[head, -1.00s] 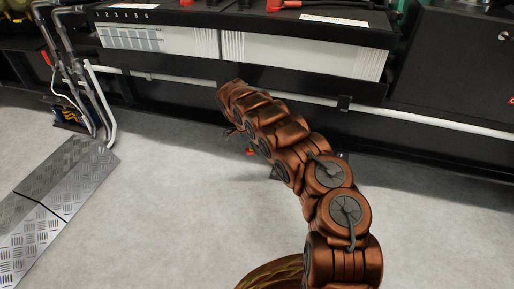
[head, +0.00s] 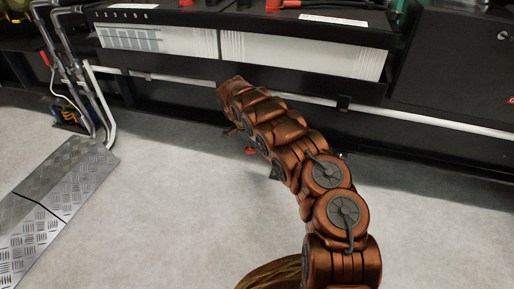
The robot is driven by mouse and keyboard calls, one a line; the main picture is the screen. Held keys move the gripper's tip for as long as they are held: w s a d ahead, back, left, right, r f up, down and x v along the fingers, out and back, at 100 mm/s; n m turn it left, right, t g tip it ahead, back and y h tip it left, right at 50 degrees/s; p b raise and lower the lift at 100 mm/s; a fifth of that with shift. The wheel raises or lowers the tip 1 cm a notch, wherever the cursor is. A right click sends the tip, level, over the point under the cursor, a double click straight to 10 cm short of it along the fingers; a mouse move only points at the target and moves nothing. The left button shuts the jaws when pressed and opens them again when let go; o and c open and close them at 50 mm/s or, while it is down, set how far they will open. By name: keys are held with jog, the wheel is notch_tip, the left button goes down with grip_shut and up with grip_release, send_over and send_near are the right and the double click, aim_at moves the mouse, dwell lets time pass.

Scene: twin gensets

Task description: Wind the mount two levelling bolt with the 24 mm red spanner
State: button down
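My copper-coloured arm reaches from the bottom of the head view up and to the left, towards the base of the genset. I cannot make out my gripper; the arm links cover the area where the arm ends. A small red piece (head: 250,151) shows just left of the arm, low near the floor; it is too small to tell whether it is part of the red spanner. I cannot make out the mount two levelling bolt.
A white pipe (head: 430,120) runs along the dark base rail behind the arm. White battery-like boxes (head: 300,55) sit above it. Bent grey pipes (head: 75,75) stand at the left. A chequered metal plate (head: 60,200) lies on the grey floor, which is clear at lower right.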

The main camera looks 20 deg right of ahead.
jog(key=shift+s+d+r, duration=0.1)
jog(key=shift+d, duration=0.55)
jog(key=c, duration=1)
grip_release()
jog(key=shift+c, duration=0.2)
jog(key=shift+o, duration=1.4)
jog(key=shift+a, duration=0.4)
jog(key=shift+r, duration=1.45)
